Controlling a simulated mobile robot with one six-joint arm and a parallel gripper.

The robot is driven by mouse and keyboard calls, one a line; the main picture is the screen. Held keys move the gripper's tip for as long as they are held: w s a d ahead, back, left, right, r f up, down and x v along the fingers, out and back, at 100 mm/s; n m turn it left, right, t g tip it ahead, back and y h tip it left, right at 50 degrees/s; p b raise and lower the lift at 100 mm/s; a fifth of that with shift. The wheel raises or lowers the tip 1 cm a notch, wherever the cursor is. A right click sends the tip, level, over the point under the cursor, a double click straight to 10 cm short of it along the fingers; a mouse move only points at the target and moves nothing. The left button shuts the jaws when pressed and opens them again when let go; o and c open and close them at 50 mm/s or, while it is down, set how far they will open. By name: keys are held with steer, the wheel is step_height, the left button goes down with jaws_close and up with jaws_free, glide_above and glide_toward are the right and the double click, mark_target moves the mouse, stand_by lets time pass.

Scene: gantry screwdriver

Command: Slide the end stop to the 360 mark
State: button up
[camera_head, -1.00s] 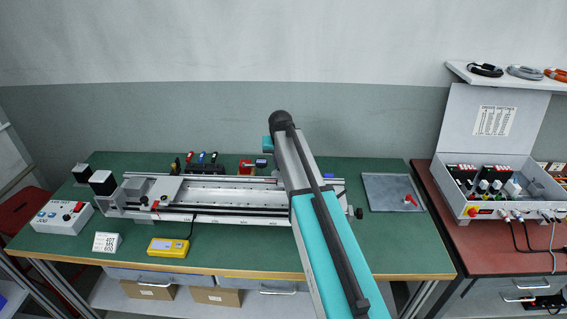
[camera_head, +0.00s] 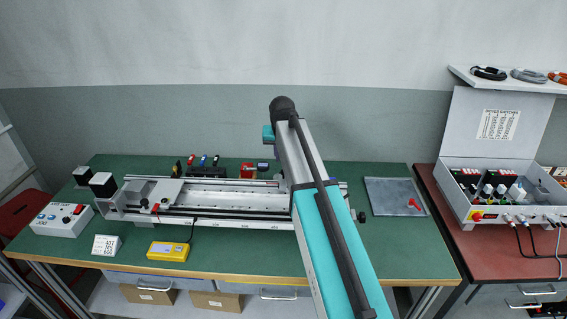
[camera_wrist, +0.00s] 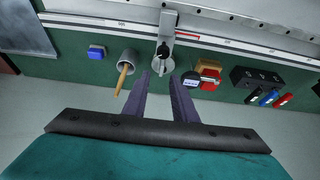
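In the wrist view, a grey block that looks like the end stop (camera_wrist: 169,28), with a black knob (camera_wrist: 164,50) and a small red part, sits on a rail with a pale scale strip (camera_wrist: 110,23). The marks on the strip are too small to read. My gripper (camera_wrist: 161,76) is open and empty. Its two dark fingers point at the block, with the knob just beyond the gap between their tips. In the head view the long gantry (camera_head: 235,200) lies on the green bench. My arm covers its right part, and the gripper and block are hidden there.
Near the block are a blue item (camera_wrist: 97,52), a grey cup with a wooden handle (camera_wrist: 129,60), a red block (camera_wrist: 209,71) and a screwdriver rack (camera_wrist: 250,80). A yellow device (camera_head: 168,251), a number card (camera_head: 105,245) and a control box (camera_head: 62,219) stand in front.

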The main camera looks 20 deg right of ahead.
steer(key=b+v, duration=0.1)
steer(key=v, duration=0.5)
steer(key=shift+s+r, duration=0.2)
steer(key=shift+r, duration=0.15)
